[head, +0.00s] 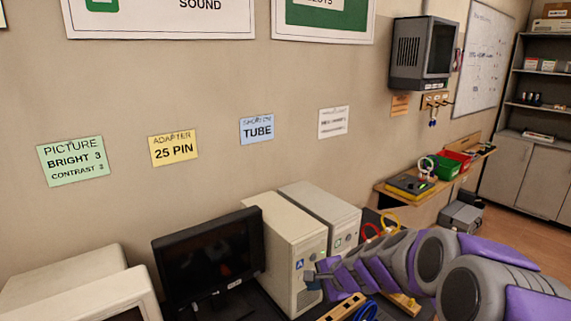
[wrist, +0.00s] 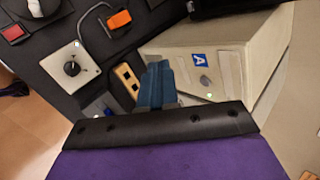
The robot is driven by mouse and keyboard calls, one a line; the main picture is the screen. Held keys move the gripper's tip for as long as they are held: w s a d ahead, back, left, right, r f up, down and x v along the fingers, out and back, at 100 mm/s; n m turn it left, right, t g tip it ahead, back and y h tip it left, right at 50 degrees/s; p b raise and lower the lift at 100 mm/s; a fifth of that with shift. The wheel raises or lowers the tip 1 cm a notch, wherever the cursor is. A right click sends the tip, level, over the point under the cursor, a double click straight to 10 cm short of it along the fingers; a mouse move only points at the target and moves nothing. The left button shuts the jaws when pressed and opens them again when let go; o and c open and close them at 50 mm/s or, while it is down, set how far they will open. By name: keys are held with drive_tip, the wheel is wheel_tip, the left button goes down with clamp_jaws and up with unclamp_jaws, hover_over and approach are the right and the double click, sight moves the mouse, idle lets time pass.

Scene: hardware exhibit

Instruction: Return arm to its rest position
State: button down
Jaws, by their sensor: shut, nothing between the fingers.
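My arm, purple and grey, reaches in from the lower right of the head view, stretched over the desk. My gripper (head: 312,276) is at its far end, in front of the beige computer tower marked A (head: 290,245). In the wrist view my gripper (wrist: 156,72) is shut and empty, its fingers together. The tower marked A (wrist: 190,50) is just beyond and to the right of the fingers. Whether the fingers touch the tower cannot be told.
A second tower (head: 325,212) and a black monitor (head: 208,260) flank the first. A wooden strip (wrist: 126,76), a box with a black knob (wrist: 72,68) and an orange connector (wrist: 119,19) lie on the dark desk. A wall shelf (head: 440,184) stands further right.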

drive_tip(key=s+a+r+n+g, duration=0.1)
drive_tip(key=s+n, duration=0.2)
drive_tip(key=s, duration=0.4)
drive_tip(key=s+a+r+n+g+h, duration=0.1)
drive_tip(key=s+n+g, duration=0.1)
drive_tip(key=s, duration=0.5)
drive_tip(key=s+a+r+n+g, duration=0.1)
drive_tip(key=s+n, duration=0.2)
drive_tip(key=s, duration=0.4)
drive_tip(key=s+d+n+g+h, duration=0.2)
drive_tip(key=s+d, duration=0.2)
drive_tip(key=s, duration=0.6)
drive_tip(key=s+d+n+g+h, duration=0.2)
drive_tip(key=s+d+n, duration=0.1)
drive_tip(key=s, duration=0.7)
drive_tip(key=shift+s+d+f+h, duration=0.15)
drive_tip(key=shift+d+f+h, duration=0.2)
drive_tip(key=shift+d, duration=0.55)
